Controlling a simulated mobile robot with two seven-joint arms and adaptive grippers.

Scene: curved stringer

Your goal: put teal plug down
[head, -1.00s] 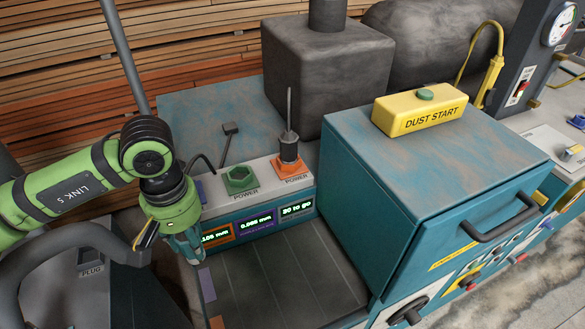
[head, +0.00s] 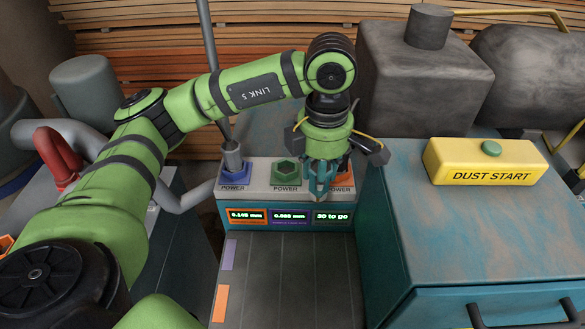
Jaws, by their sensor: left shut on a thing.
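My left gripper (head: 322,192) hangs pointing down, in front of the orange socket on the power panel. It is shut on a teal piece (head: 322,178), which I take to be the teal plug; the fingers hide much of it. The orange socket (head: 347,178) is mostly covered by the gripper. The green socket (head: 286,172) to its left is uncovered, with a hexagonal opening. The blue socket (head: 233,177) at the far left has a grey upright part (head: 232,156) standing at it. My right gripper is not in view.
Below the panel's lit displays (head: 289,216) lies a dark flat bed (head: 290,280), clear in the middle. A teal cabinet (head: 480,235) with a yellow DUST START box (head: 483,163) stands right. A dark block (head: 425,90) rises behind.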

